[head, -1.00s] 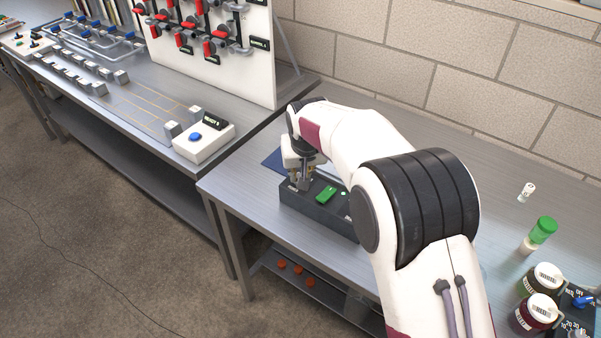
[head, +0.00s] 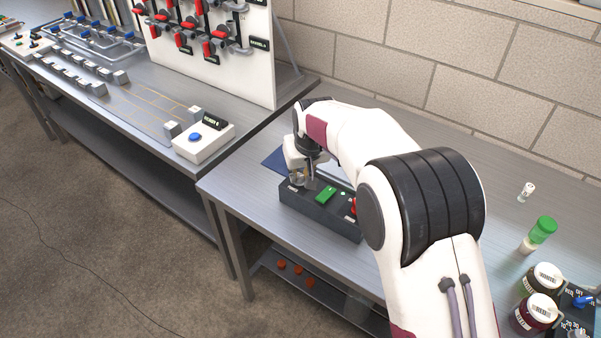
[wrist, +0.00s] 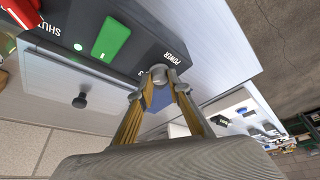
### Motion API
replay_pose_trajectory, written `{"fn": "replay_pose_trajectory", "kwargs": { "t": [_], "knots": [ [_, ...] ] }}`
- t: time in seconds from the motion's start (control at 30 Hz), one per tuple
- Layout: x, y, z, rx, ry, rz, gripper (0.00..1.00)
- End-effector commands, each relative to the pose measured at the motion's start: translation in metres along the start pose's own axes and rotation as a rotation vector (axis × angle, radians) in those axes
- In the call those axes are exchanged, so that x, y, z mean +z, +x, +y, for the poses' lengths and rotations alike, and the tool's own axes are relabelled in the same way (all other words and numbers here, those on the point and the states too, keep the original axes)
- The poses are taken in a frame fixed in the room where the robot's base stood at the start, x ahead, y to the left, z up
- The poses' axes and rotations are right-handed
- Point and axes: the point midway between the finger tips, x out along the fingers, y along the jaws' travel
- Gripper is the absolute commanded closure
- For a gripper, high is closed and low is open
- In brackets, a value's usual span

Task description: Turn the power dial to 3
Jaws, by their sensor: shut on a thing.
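The power dial (wrist: 167,76) is a small grey knob beside the word POWER on the dark control box (head: 318,211). In the wrist view the two fingertips of my gripper (wrist: 160,84) meet around the dial, shut on it. In the head view my gripper (head: 303,183) is at the left end of the box, pointing down, and hides the dial there. A numeral shows partly beside the dial in the wrist view. The dial's pointer is covered, so its setting cannot be read.
A green rocker switch (head: 325,194) and a red control (head: 353,208) sit on the same box. A blue sheet (head: 275,161) lies behind it. A green-capped bottle (head: 541,233) and dark jars (head: 537,312) stand to the right.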

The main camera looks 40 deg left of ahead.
Motion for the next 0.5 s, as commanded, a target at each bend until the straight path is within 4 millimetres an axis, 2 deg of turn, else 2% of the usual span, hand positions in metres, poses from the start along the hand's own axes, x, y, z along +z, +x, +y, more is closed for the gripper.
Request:
{"fn": "replay_pose_trajectory", "kwargs": {
  "t": [0.03,0.07,0.1,0.5],
  "knots": [
    [0.0005,0.0003,-0.0001,0.000,0.000,-0.001,1.00],
    [0.0006,0.0003,-0.0001,0.000,0.000,-0.001,0.77],
    [0.0006,0.0003,-0.0001,0.000,0.000,-0.001,0.67],
    [0.0001,-0.0005,0.0000,0.000,0.001,0.000,0.66]
  ]
}}
